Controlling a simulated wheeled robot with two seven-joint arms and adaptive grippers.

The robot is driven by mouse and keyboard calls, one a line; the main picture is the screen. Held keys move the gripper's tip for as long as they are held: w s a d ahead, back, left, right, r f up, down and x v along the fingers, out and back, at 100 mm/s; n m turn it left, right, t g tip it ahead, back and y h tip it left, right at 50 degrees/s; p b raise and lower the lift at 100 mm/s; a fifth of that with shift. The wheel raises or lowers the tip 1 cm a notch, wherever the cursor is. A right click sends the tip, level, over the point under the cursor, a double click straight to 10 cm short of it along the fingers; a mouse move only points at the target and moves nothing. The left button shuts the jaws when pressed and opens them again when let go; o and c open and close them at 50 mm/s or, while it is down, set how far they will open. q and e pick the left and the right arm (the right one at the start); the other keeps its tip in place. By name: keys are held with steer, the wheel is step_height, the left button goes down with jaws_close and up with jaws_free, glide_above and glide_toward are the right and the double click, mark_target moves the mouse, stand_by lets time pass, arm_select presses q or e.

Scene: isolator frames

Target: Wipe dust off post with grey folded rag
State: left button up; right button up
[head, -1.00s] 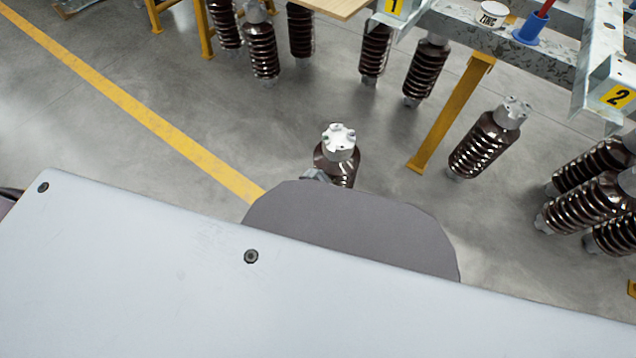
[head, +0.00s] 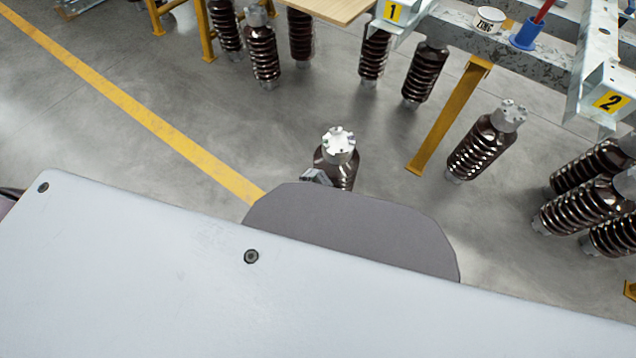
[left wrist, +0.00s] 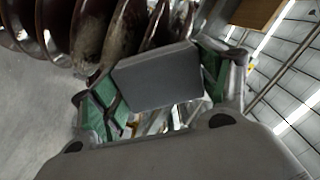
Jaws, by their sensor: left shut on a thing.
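The post is a ribbed dark brown insulator with a pale metal cap (head: 339,146), standing in the middle of the head view with its lower part hidden behind my own body. In the left wrist view the post's ribs (left wrist: 88,30) fill the upper left, with pale dusty patches on some of them. My left gripper (left wrist: 158,88) is shut on the grey folded rag (left wrist: 155,77), which lies close against the ribs; I cannot tell whether it touches them. In the head view only a small grey bit of the left gripper (head: 316,177) shows beside the post. My right gripper is not in view.
Several similar brown insulators stand around, one alone to the right (head: 478,150). A galvanised beam (head: 450,32) carries a ZINC tin (head: 489,20) and a blue cup (head: 525,35). A yellow leg (head: 450,115) stands behind right. The floor to the left is clear.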

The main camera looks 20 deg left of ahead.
arm_select(q)
steer(key=shift+s+f+b, duration=0.1)
steer(key=shift+f+b, duration=0.9)
steer(key=shift+f, duration=0.65)
steer(key=shift+f, duration=0.1)
steer(key=shift+f+b, duration=1.45)
steer(key=shift+f, duration=0.25)
steer(key=shift+f, duration=0.1)
steer(key=shift+f+b, duration=1.5)
steer(key=shift+f, duration=0.15)
steer(key=shift+r, duration=0.1)
steer(key=shift+w+r+p, duration=0.2)
steer(key=shift+r+p, duration=1.6)
steer(key=shift+p, duration=0.05)
steer(key=shift+r, duration=0.1)
